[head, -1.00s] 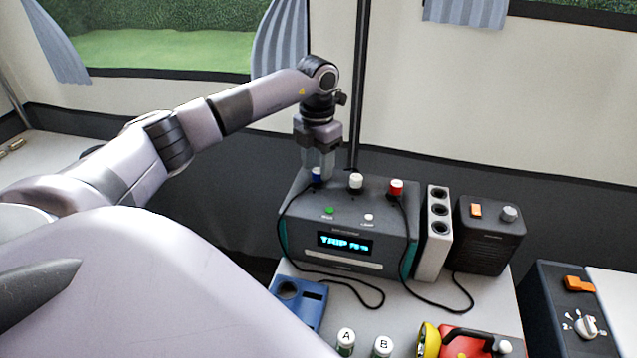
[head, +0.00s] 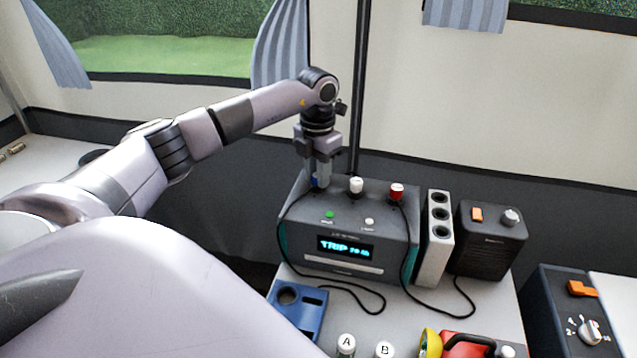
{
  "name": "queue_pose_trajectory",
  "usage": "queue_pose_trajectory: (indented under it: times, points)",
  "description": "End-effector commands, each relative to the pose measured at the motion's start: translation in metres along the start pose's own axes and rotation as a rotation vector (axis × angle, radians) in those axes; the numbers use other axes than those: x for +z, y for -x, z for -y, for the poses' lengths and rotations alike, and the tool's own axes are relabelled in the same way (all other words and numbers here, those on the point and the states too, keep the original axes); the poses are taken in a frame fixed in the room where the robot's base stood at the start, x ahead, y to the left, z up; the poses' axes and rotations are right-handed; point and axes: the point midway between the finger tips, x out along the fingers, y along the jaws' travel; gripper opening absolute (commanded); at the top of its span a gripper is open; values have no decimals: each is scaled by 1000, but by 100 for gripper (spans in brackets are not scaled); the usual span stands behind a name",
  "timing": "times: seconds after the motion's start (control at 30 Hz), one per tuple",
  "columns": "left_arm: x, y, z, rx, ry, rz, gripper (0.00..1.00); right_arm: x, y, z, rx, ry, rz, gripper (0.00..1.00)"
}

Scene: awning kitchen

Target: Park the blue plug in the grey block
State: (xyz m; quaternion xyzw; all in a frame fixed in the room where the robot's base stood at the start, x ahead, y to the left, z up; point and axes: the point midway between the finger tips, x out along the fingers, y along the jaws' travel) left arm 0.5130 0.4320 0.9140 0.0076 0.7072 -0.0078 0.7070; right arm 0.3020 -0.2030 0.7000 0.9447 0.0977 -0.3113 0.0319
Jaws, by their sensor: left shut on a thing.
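The blue plug (head: 315,182) sits at the left of the top of the dark grey power unit (head: 300,224), with a black cord running from it. My left gripper (head: 317,182) points down over it, its fingers closed around the plug and hiding most of it. The grey block (head: 434,262) stands upright to the right of the unit, with three dark round holes facing up and nothing in them. My right gripper is not in view.
A black box (head: 490,243) stands right of the block. A blue holder (head: 304,314), lettered jars (head: 346,343) and a red-yellow lamp (head: 468,345) lie in front.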

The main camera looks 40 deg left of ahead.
Motion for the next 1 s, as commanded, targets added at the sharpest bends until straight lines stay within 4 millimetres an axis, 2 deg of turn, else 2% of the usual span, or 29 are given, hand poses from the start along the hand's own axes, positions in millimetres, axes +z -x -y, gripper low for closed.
queue_pose_trajectory:
  times: [1.0]
  points:
    - [0, 31, 0, 0, 0, 1, 0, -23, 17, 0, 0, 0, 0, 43]
